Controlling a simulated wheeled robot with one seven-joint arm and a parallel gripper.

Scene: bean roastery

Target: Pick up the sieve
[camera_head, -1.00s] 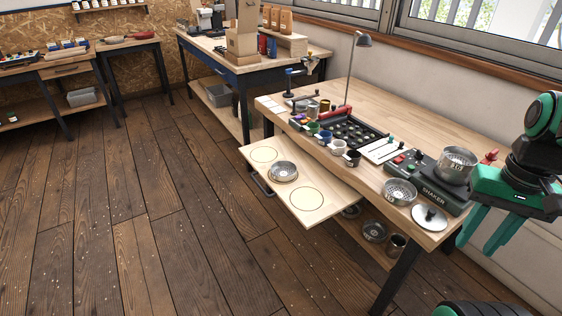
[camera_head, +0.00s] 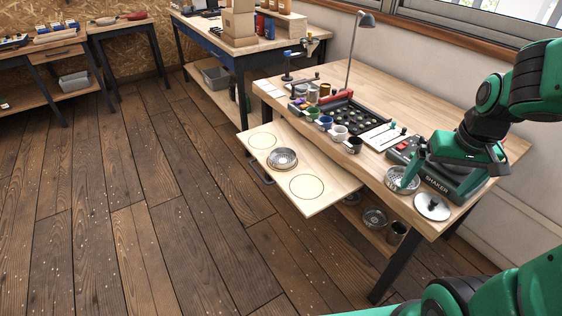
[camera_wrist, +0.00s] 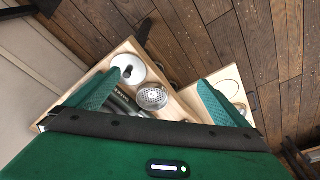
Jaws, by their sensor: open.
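A round metal sieve (camera_head: 402,180) with a perforated bottom lies on the workbench, left of the shaker. It also shows in the wrist view (camera_wrist: 152,97), between my two fingers and below them. A second sieve (camera_head: 283,158) sits on the pull-out board, between two drawn circles. Another similar sieve (camera_head: 374,217) is on the shelf under the bench. My gripper (camera_head: 420,172) is open and empty above the bench's right end; in the wrist view its green fingers (camera_wrist: 160,82) are spread wide. The arm and gripper hide the sieve on top of the shaker seen earlier.
The shaker (camera_head: 442,182) is partly behind my gripper. A round lid with a black knob (camera_head: 432,207) lies at the bench's front edge. Several cups (camera_head: 340,133), a dark tray (camera_head: 352,116) and a lamp (camera_head: 356,50) stand farther left. The pull-out board (camera_head: 325,203) juts out in front.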

